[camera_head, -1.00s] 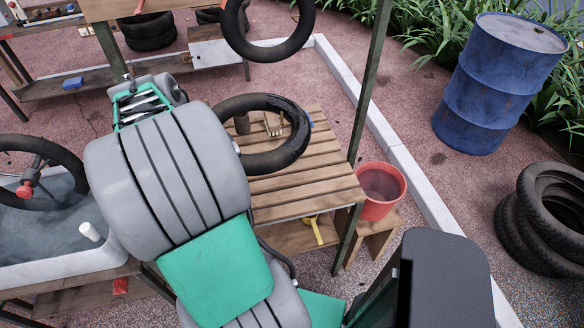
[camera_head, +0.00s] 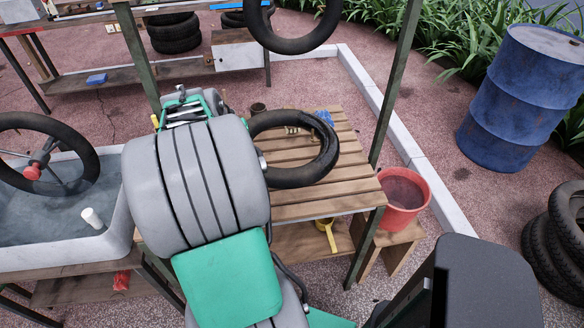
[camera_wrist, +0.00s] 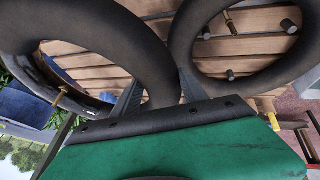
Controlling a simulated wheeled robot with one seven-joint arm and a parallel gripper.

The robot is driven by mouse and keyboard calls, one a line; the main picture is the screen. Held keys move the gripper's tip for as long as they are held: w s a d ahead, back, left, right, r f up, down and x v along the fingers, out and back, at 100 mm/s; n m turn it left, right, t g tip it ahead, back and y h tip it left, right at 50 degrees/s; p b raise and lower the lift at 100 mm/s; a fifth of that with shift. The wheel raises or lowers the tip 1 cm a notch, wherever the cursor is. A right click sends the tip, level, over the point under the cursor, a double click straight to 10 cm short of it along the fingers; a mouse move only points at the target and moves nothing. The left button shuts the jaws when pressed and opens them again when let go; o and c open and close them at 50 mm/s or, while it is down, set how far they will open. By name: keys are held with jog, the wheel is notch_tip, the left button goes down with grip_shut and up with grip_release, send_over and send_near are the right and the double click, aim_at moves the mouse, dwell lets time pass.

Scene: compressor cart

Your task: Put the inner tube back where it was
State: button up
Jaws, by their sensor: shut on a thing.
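A black inner tube (camera_head: 327,158) is held at the far side of my gripper, over the slatted wooden table (camera_head: 325,195). My grey and green wrist hides the gripper's fingers in the head view. In the wrist view, my gripper (camera_wrist: 160,95) has its fingers around a black tube section (camera_wrist: 152,70). A second black ring arc (camera_wrist: 190,35) lies to the right there; I cannot tell whether both arcs belong to one tube. Another black tube (camera_head: 290,45) hangs at the top of the head view. I cannot tell whether the held tube touches the table.
A basin (camera_head: 60,215) with a wheel (camera_head: 85,150) stands left. Green posts (camera_head: 395,85) rise beside the table. A red bucket (camera_head: 418,215) sits right on a small stool. A blue barrel (camera_head: 520,100) and stacked tyres (camera_head: 550,255) stand farther right. Small tools lie on the table.

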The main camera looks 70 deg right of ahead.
jog(key=s+d+f, duration=0.3)
jog(key=f, duration=0.1)
jog(key=s+d+f+p, duration=0.1)
jog(key=s+d+f, duration=0.2)
jog(key=d, duration=0.1)
jog(key=shift+s+d+f, duration=0.2)
jog(key=shift+s+f, duration=0.15)
jog(key=shift+s, duration=0.05)
jog(key=f, duration=0.1)
jog(key=f+p, duration=0.1)
jog(key=f, duration=0.1)
jog(key=shift+s+d+f, duration=0.15)
jog(key=shift+d+f, duration=0.05)
jog(key=shift+f, duration=0.1)
jog(key=o, duration=1.3)
jog(key=shift+c, duration=0.2)
